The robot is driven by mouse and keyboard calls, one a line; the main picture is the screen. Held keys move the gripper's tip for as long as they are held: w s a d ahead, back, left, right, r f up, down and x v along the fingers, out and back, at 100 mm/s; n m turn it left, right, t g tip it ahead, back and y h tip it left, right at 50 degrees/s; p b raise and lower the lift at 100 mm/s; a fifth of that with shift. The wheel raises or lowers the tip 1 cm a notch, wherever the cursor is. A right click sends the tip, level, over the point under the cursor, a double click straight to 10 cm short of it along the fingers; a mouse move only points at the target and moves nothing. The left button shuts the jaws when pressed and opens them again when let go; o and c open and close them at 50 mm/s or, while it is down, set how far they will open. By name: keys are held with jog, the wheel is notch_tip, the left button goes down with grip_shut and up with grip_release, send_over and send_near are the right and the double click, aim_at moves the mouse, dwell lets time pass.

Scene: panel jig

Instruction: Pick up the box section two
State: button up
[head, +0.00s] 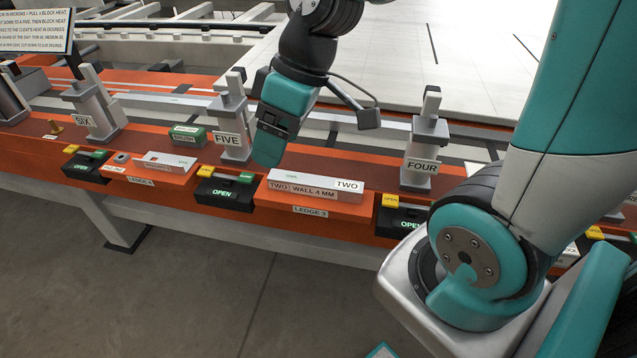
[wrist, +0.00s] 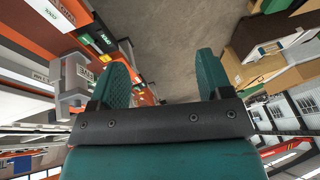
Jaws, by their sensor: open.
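Box section two is a pale bar (head: 315,182) marked "TWO" and "WALL 4 MM". It lies lengthwise on the orange ledge 3 (head: 312,211) at the front of the jig, in the head view. My gripper (head: 268,155) hangs above and behind the bar's left end in the head view, apart from it as far as I can see. In the wrist view its two teal fingers (wrist: 163,78) are spread with nothing between them.
Grey clamp posts FIVE (head: 229,139) and FOUR (head: 421,164) stand behind, to the left and right. Black boxes with green "OPEN" signs (head: 224,193) flank ledge 3. A green brush block (head: 187,136) lies left of post FIVE. Ledge 4 (head: 140,182) holds another pale piece.

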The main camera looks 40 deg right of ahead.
jog(key=w+d+f+t+b, duration=0.15)
jog(key=w+d+f, duration=0.4)
jog(key=d, duration=0.55)
jog(key=h, duration=0.1)
send_near(318, 181)
jog(key=x, duration=0.4)
jog(key=shift+s+a+r+t, duration=0.1)
jog(key=shift+a+t, duration=0.1)
jog(key=shift+t, duration=0.05)
jog(key=shift+d+p+x, duration=0.2)
jog(key=shift+p+x, duration=0.2)
jog(key=shift+x, duration=2.65)
jog(key=c, duration=1)
jog(key=shift+c, duration=0.9)
